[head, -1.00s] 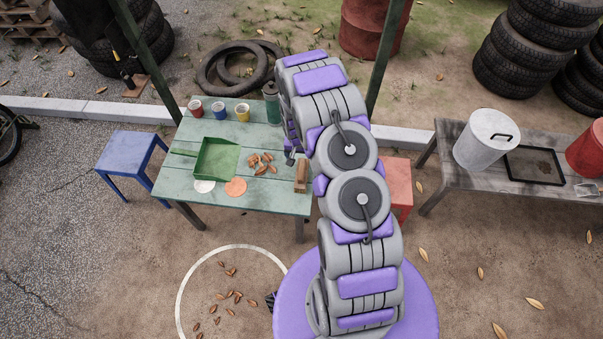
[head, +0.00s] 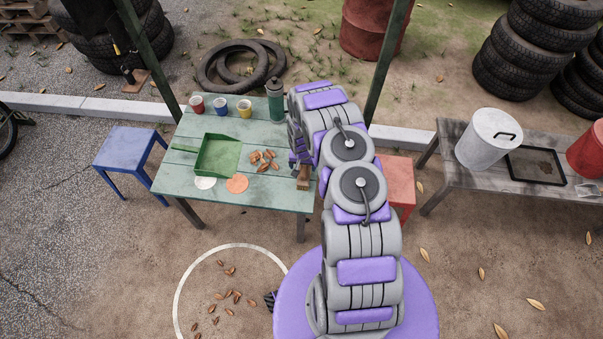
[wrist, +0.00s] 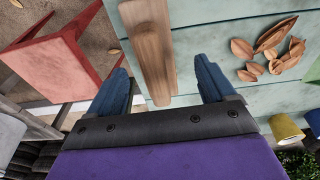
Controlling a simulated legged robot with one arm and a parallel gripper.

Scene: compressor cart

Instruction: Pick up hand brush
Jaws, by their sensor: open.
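The hand brush (head: 303,178), a brown wooden block shape, lies near the right end of the green table (head: 270,200). In the wrist view the brush (wrist: 150,45) runs lengthwise between the lines of my two fingers, just beyond the tips. My gripper (wrist: 163,82) is open, with blue fingers apart and nothing between them. In the head view my gripper (head: 300,155) is beside the far end of the brush, partly hidden by my arm. Whether it touches the brush cannot be told. The bristles are not clearly visible.
Dry leaves (head: 264,160), a green dustpan (head: 217,155), three cups (head: 220,104) and a green bottle (head: 275,103) stand or lie on the table. A red stool (head: 398,180) is close to its right end, and a blue stool (head: 130,150) is at the left.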

